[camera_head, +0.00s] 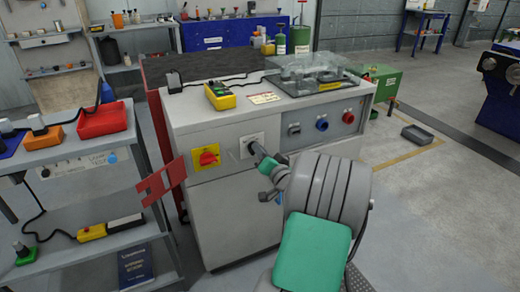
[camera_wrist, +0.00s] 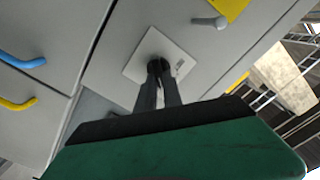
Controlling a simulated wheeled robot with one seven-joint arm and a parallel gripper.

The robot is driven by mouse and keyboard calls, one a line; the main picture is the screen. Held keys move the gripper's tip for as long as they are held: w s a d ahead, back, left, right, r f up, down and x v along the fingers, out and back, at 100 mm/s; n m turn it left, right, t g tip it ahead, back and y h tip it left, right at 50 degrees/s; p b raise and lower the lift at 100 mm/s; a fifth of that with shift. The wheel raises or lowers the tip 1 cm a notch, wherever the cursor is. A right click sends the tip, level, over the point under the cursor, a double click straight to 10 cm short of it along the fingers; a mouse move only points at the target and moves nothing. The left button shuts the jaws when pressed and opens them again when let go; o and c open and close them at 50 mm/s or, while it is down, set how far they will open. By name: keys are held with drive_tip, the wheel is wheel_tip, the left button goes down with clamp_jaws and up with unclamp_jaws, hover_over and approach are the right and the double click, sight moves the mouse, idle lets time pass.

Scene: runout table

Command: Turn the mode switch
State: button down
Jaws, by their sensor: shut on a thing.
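The mode switch is a small black knob on a white plate (camera_head: 245,150) on the front of the grey machine cabinet (camera_head: 236,205). In the wrist view the white plate (camera_wrist: 138,68) is seen close up, with the dark knob (camera_wrist: 156,62) at its middle. My gripper (camera_head: 254,149) reaches the plate from the front right in the head view. In the wrist view my gripper's (camera_wrist: 159,70) dark fingers are shut on the knob. The fingertips hide part of it, so its pointer position cannot be told.
A red rotary switch on a yellow plate (camera_head: 207,157) sits left of the mode switch. A yellow box (camera_head: 220,96) and clear cover (camera_head: 312,74) are on top. A red bracket (camera_head: 161,180) stands left.

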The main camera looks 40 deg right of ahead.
drive_tip(key=shift+m, duration=0.4)
drive_tip(key=c, duration=1.5)
unclamp_jaws()
drive_tip(key=v, duration=0.8)
